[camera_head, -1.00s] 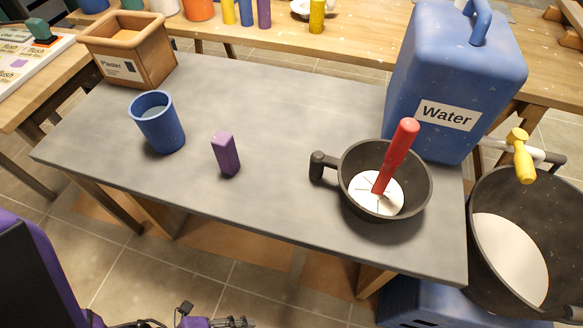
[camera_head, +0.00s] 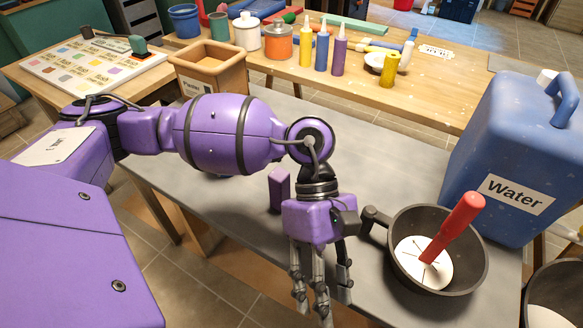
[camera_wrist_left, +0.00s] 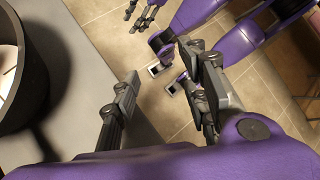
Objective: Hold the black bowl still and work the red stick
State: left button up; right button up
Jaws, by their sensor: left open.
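The black bowl (camera_head: 470,262) stands on the grey table (camera_head: 400,165) at the right, its handle (camera_head: 374,217) pointing left. The red stick (camera_head: 455,226) leans up and right out of it, its foot at the white disc (camera_head: 410,250) inside. My left gripper (camera_head: 322,300) is open and empty, left of the bowl and apart from it, fingers pointing down near the table's front edge. The left wrist view shows its spread fingers (camera_wrist_left: 160,95) and part of the bowl (camera_wrist_left: 45,75) at the left. What seems to be my right gripper (camera_wrist_left: 143,14) is partly visible there.
A blue water container (camera_head: 490,140) stands behind the bowl. A purple block (camera_head: 279,188) stands just behind my left gripper. A wooden box (camera_head: 205,70) is at the back left. Bottles and pots fill the rear bench (camera_head: 440,85). The table between block and container is clear.

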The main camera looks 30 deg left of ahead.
aim_at(370, 217)
pick_arm(q)
jog(key=w+a+r+n+t+y, duration=0.1)
jog(key=w+a+r+n+t, duration=0.15)
jog(key=w+r, duration=0.45)
jog(key=w+a+r+n+t, duration=0.1)
jog(key=w+a+r+t, duration=0.2)
jog(key=w, duration=0.8)
jog(key=shift+t, duration=0.35)
jog(key=x, duration=1.2)
jog(key=shift+s+d, duration=0.15)
jog(key=shift+d, duration=0.3)
jog(key=shift+c, duration=1.4)
grip_shut()
